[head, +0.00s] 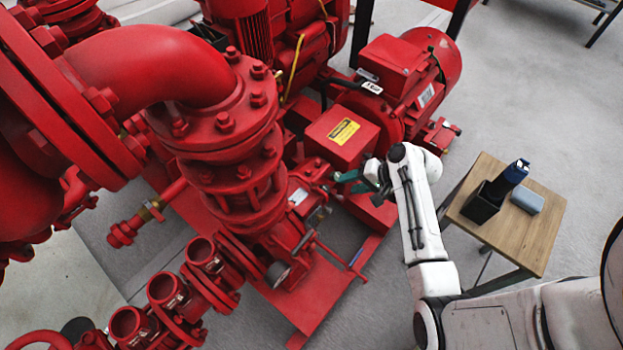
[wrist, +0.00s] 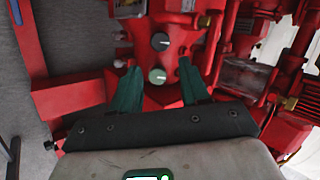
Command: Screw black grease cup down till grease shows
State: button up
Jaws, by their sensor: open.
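In the wrist view, a round black cup (wrist: 160,41) with a pale mark on top sits on the red pump body. A pale grey-green round cup (wrist: 157,76) sits just below it in the picture, nearer my gripper. My gripper (wrist: 157,68) is open, with one teal finger to the left and one to the right of the pale cup. The fingers look apart from both cups, and the black cup lies beyond the fingertips. In the head view my gripper (head: 348,181) is at the pump's bearing housing. I cannot make out the cups there. No grease is discernible.
A red guard box with a yellow label (head: 343,132) and the motor (head: 400,75) stand close behind my gripper. Flanged pipes (head: 215,120) crowd the left.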

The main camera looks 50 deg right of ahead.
aim_at(327, 191)
jog(key=b+x, duration=0.3)
jog(key=x, duration=0.7)
jog(key=shift+w+f, duration=0.25)
jog(key=c, duration=0.8)
jog(key=shift+r+m+p, duration=0.1)
jog(key=shift+m+p, duration=0.3)
jog(key=shift+o, duration=0.2)
jog(key=shift+m+t+p, duration=0.3)
jog(key=shift+m+p, duration=0.2)
jog(key=shift+m, duration=0.2)
jog(key=m+p, duration=0.2)
jog(key=m, duration=0.1)
jog(key=shift+s+t, duration=0.1)
jog(key=shift+t, duration=0.3)
jog(key=m+t+p, duration=0.1)
jog(key=m+p, duration=0.1)
jog(key=m, duration=0.3)
jog(key=shift+a, duration=0.1)
jog(key=shift+f+m+h+p, duration=0.25)
jog(key=shift+m+p, duration=0.3)
jog(key=shift+m, duration=0.75)
